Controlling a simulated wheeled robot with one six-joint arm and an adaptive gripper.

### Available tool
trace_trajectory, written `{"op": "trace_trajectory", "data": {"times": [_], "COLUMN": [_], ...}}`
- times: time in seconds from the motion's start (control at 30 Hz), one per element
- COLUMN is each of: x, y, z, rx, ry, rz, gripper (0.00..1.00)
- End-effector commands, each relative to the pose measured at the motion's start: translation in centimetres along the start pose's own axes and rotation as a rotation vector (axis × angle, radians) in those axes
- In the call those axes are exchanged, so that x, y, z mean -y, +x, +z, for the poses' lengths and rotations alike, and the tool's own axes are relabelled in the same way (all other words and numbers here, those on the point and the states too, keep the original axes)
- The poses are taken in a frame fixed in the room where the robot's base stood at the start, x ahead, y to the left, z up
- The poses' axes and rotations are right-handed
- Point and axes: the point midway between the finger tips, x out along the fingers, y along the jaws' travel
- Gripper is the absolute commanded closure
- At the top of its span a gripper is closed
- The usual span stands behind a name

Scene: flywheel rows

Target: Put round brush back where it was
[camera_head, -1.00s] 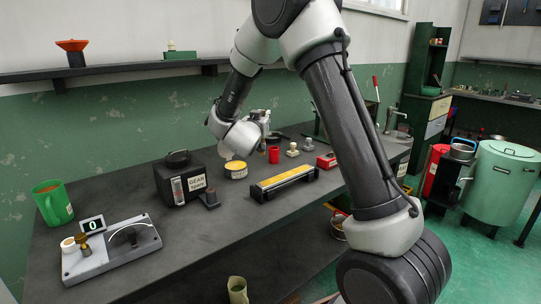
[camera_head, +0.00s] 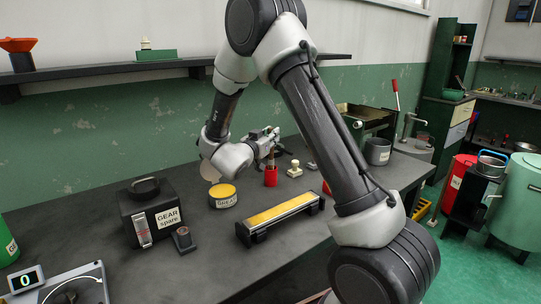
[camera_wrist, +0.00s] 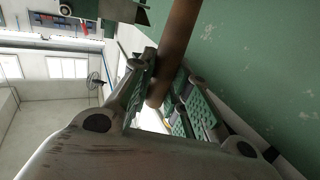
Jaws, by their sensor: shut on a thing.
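The round brush shows as a brown rod-like handle (camera_wrist: 176,45) between the green-padded fingers of my gripper (camera_wrist: 168,92) in the wrist view. My gripper (camera_head: 268,140) is shut on it. In the head view my gripper is just above a small red cup (camera_head: 271,178) on the bench. A thin brownish piece of the brush (camera_head: 271,159) shows between the gripper and the cup's rim. I cannot tell whether its lower end is inside the cup or only behind or above it. The brush's bristles are not clearly visible.
On the dark bench (camera_head: 205,270), a yellow-topped tin (camera_head: 223,200) and a long yellow-topped tray (camera_head: 284,216) stand near the cup. A black GEAR spare box (camera_head: 150,212) is farther left. Cream-coloured knobs (camera_head: 294,169) and a grey pot (camera_head: 378,152) are to the right.

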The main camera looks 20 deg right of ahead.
Motion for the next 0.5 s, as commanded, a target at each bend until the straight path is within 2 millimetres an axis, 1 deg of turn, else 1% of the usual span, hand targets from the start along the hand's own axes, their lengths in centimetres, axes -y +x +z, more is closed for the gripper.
{"op": "trace_trajectory", "data": {"times": [0.17, 0.3, 0.37, 0.5], "x": [0.1, 0.1, 0.1, 0.1], "y": [0.0, 0.0, 0.0, 0.0], "z": [1.5, 3.8, 4.6, 4.7], "rx": [0.000, 0.000, 0.000, -0.001], "ry": [-0.001, -0.003, -0.001, 0.002], "rz": [-0.001, -0.001, -0.001, -0.001], "gripper": [1.00, 1.00, 1.00, 1.00]}}
